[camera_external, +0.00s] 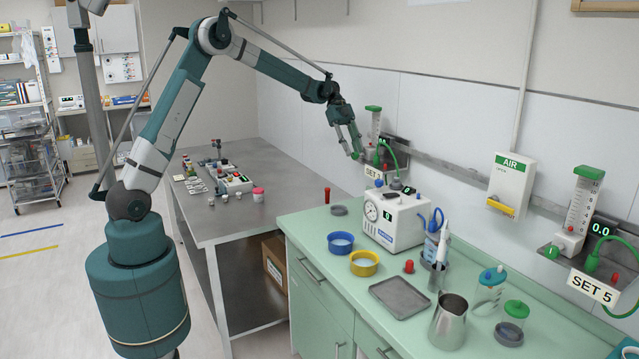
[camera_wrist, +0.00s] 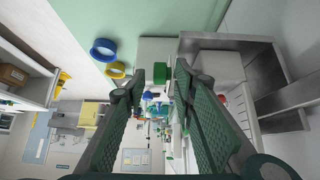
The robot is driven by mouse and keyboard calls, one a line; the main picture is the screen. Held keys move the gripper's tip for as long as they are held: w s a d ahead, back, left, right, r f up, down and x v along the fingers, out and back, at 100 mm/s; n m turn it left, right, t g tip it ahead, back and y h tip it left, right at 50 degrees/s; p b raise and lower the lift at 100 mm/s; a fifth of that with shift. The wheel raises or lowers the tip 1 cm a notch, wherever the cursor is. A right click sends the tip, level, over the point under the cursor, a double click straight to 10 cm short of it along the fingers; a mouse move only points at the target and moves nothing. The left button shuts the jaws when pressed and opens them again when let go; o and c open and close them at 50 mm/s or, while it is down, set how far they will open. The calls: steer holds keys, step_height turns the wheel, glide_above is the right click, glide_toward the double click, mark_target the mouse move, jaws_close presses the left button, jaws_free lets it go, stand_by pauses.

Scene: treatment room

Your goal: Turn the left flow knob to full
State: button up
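The left flow unit (camera_external: 374,128) is on the wall rail at the back, with a green top, a lit green readout and a plate whose text starts with "SET". My gripper (camera_external: 355,153) is in front of it, at its left side. In the wrist view, my two fingers (camera_wrist: 160,76) stand apart with a green, knob-like piece (camera_wrist: 160,72) showing between their tips. I cannot tell whether the fingers touch it, or whether it is the flow knob. In the external view the knob is hidden or too small to make out.
A green hose (camera_external: 388,153) hangs just right of my gripper. A white device (camera_external: 401,229) with a gauge stands below on the green counter (camera_external: 322,228).

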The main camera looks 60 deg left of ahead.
steer(key=v, duration=1)
steer(key=shift+a+r, duration=0.25)
steer(key=shift+a, duration=0.05)
steer(key=shift+d, duration=0.1)
steer(key=y+p, duration=0.4)
steer(key=y, duration=0.1)
glide_toward(355, 156)
steer(key=f, duration=0.1)
steer(key=shift+w+d+r+y+p, duration=0.15)
steer(key=shift+w+d+y+p, duration=0.2)
steer(key=shift+y, duration=0.35)
steer(key=shift+w+d+r+y+p, duration=0.15)
steer(key=shift+y+p, duration=0.3)
steer(key=shift+y, duration=0.25)
steer(key=shift+f, duration=0.15)
steer(key=shift+f, duration=3.8)
steer(key=shift+s, duration=0.1)
steer(key=c, duration=0.8)
